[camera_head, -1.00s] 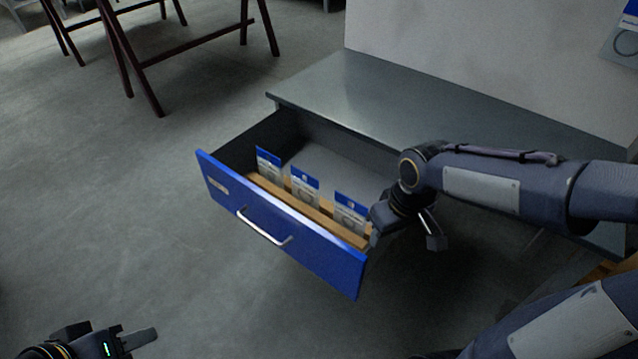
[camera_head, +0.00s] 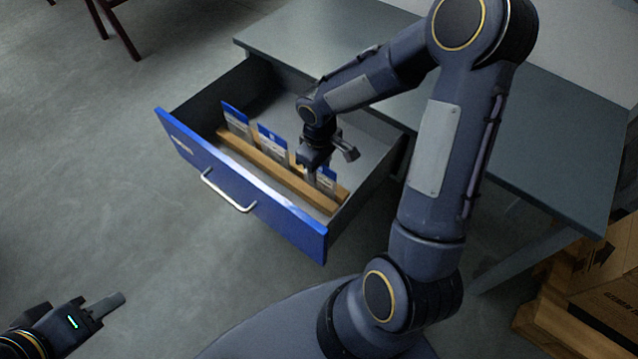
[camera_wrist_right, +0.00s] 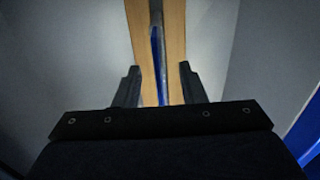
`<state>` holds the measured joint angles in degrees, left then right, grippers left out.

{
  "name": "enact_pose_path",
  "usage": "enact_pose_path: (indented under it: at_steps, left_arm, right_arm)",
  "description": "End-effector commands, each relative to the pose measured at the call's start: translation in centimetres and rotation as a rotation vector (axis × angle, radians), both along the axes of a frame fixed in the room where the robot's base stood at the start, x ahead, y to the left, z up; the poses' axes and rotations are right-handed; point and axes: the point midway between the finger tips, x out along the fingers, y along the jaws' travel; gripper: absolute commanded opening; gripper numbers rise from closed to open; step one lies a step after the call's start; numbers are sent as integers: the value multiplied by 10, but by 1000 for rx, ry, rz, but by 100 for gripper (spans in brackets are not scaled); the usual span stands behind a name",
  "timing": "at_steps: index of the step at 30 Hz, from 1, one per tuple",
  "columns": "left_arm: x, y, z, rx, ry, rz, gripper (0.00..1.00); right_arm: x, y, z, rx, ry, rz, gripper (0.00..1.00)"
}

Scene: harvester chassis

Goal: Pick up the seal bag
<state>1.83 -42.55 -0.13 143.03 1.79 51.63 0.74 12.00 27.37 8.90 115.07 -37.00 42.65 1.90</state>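Three seal bags with blue headers stand in a wooden rack (camera_head: 265,165) inside the open blue drawer: a left bag (camera_head: 236,122), a middle bag (camera_head: 271,146) and a right bag (camera_head: 327,181). My right gripper (camera_head: 331,164) is over the right bag, partly covering it. In the right wrist view its fingers (camera_wrist_right: 159,72) are apart, with a thin blue-and-white bag edge (camera_wrist_right: 156,50) lying between them in the slot of the rack. I see no contact with the bag. My left gripper (camera_head: 98,312) is at the lower left, away from the drawer; its finger gap is unclear.
The blue drawer front (camera_head: 240,190) has a metal handle (camera_head: 228,192). The drawer is pulled out from under a grey bench (camera_head: 330,40). Cardboard boxes (camera_head: 610,270) sit on a wooden pallet at the right.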

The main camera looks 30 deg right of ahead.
Motion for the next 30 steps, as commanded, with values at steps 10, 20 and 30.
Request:
enact_pose_path:
  at_steps: [10,20,30]
  left_arm:
    - [0,0,-8,0,0,0,36]
    - [0,0,-8,0,0,0,36]
    - [0,0,-5,0,0,0,36]
  right_arm:
    - [1,0,-19,0,-1,0,37]
    - [1,0,-19,0,-1,0,0]
    - [1,0,-12,-1,-3,0,0]
